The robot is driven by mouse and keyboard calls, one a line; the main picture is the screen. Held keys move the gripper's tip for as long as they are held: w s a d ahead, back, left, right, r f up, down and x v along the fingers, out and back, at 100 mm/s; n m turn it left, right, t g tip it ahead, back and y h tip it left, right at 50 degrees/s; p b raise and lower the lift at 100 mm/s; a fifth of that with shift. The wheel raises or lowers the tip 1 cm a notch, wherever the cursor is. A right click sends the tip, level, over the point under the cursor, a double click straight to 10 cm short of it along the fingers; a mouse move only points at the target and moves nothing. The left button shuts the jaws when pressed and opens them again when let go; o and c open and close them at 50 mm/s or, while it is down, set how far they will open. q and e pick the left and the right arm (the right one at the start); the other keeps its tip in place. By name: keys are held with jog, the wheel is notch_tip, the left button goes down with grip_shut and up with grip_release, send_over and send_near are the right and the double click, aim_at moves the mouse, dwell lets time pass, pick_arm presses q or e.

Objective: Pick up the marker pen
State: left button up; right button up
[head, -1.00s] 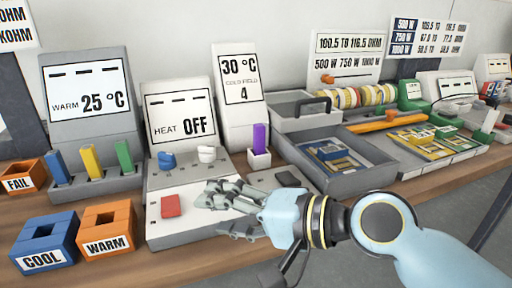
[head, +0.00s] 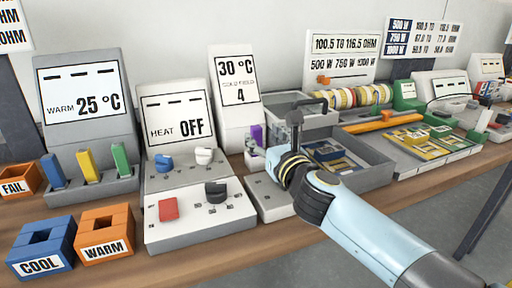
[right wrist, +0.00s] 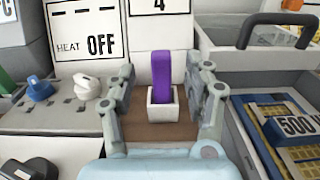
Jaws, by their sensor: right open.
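The purple marker pen (head: 257,135) stands upright in a small white holder (head: 249,161) in the head view. In the right wrist view the purple pen (right wrist: 162,77) stands in its white cup (right wrist: 162,110), midway between my fingers. My right gripper (right wrist: 163,88) is open, with one finger on each side of the pen and apart from it. In the head view my right gripper (head: 268,148) is at the holder and partly covers it. My left gripper is not in view.
A control panel (head: 160,232) with knobs and a red button lies left of the holder. A grey tray (head: 375,182) with blue and yellow cards lies to the right. A grey bin (head: 290,106) with a dark handle stands behind. Orange and blue boxes (head: 104,252) sit front left.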

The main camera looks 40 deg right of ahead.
aim_at(258, 131)
jog(key=x, duration=0.5)
jog(key=shift+w+d+f, duration=0.1)
jog(key=shift+w, duration=0.2)
jog(key=shift+s, duration=0.1)
grip_shut()
